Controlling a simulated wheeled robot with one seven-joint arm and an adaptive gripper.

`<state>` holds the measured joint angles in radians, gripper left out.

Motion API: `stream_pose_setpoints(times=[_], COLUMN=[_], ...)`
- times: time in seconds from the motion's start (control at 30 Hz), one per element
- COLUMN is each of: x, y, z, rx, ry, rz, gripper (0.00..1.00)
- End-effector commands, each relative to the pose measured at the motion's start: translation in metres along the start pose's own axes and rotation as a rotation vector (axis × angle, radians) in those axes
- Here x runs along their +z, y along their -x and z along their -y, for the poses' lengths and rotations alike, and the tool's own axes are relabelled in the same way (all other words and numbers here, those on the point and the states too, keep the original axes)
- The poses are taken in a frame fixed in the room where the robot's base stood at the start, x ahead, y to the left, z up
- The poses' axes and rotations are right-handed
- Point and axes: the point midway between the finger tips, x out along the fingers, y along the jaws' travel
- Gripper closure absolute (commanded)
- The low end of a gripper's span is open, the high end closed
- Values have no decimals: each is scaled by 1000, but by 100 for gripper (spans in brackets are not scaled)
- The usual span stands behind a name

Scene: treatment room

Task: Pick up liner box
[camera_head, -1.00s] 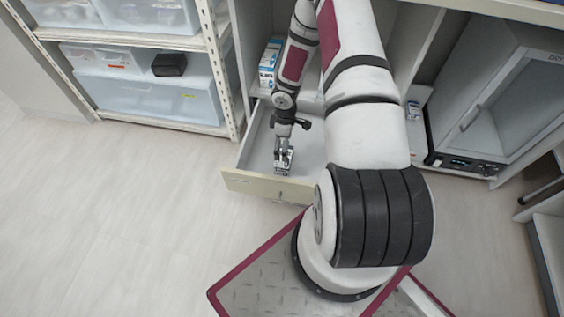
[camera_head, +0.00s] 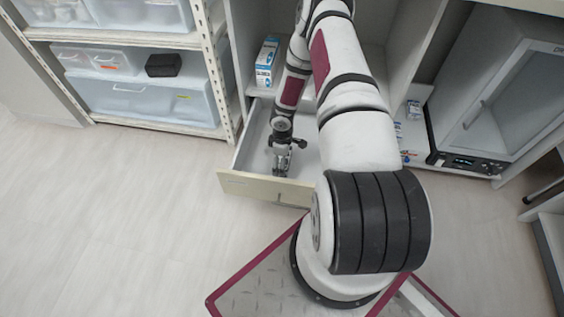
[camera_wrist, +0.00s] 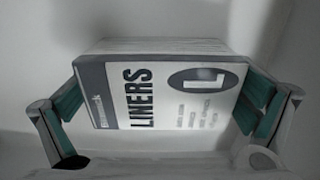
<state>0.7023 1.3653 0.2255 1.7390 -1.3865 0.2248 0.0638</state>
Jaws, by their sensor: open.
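The liner box (camera_wrist: 165,95) is white and grey, with "LINERS" and an "L" on its face. In the wrist view it lies between the two fingers of my gripper (camera_wrist: 160,108), inside a pale drawer. The fingers are open, with teal pads on either side of the box. The right pad is very close to the box's edge; I cannot tell if it touches. In the head view my gripper (camera_head: 281,166) points down into the open drawer (camera_head: 262,187). There the box is hidden by my gripper and arm.
A blue and white box (camera_head: 267,62) stands on the cabinet shelf behind the drawer. A shelf rack (camera_head: 214,70) with clear bins (camera_head: 140,97) is at the left. A cabinet-like device (camera_head: 500,105) is at the right. The floor at the left is clear.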

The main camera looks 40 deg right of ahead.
Motion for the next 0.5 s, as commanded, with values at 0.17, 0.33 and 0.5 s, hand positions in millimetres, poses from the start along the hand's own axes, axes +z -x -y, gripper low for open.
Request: stream_pose_setpoints(times=[0.17,0.33,0.5], x=[0,0,0], y=[1,1,1], z=[0,0,0], rx=[0,0,0], ry=[0,0,0], rz=[0,0,0], gripper=[7,43,43])
